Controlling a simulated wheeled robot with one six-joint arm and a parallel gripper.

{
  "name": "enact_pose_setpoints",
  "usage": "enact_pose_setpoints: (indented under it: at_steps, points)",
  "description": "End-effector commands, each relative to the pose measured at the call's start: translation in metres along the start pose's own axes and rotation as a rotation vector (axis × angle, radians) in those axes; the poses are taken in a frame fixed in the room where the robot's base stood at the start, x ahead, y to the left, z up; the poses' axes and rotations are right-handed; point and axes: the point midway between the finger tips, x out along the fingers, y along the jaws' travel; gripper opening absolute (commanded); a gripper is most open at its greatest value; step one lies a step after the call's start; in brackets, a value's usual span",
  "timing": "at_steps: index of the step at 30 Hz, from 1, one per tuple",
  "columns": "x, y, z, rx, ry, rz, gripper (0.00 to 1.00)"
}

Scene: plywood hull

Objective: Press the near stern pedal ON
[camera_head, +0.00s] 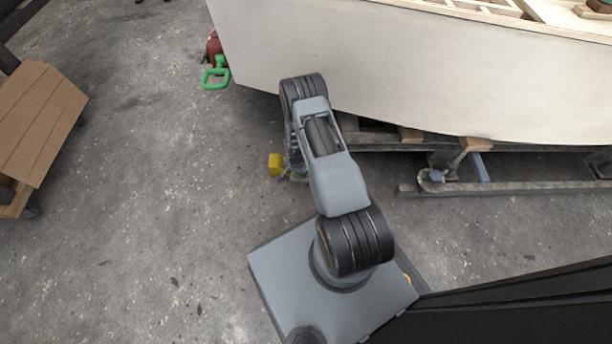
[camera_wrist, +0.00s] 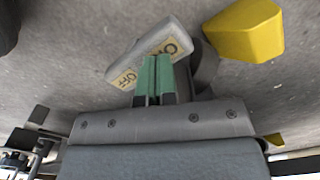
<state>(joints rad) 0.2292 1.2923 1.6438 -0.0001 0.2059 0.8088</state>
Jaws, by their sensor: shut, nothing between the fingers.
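The pedal (camera_wrist: 147,48) is a light grey rocker on the floor in the wrist view, set at a slant. Its ON label (camera_wrist: 173,47) is at the upper right and its OFF label (camera_wrist: 125,79) at the lower left. My gripper (camera_wrist: 154,61) has green fingertips, shut together and empty. The tips overlap the pedal's lower edge in the picture, between the labels and nearer ON. I cannot tell whether they touch it. In the head view my arm hides the gripper and the pedal.
A yellow block (camera_wrist: 246,30) stands right of the pedal; a yellow piece (camera_head: 275,164) also shows beside my arm in the head view. The pale hull (camera_head: 430,75) rests on a dark cradle (camera_head: 510,188). Open floor lies left.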

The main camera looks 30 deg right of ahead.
Motion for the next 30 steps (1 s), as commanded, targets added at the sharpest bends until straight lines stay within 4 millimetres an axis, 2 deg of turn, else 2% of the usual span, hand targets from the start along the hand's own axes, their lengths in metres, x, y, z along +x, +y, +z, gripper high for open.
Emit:
enact_pose_setpoints:
  at_steps: [3,18,30]
  points:
    - [-0.014,0.000,0.000,0.000,0.000,0.000,0.00]
    - [-0.055,0.000,0.000,0.000,0.000,-0.001,0.00]
    - [-0.059,0.000,0.000,0.000,0.000,0.000,0.00]
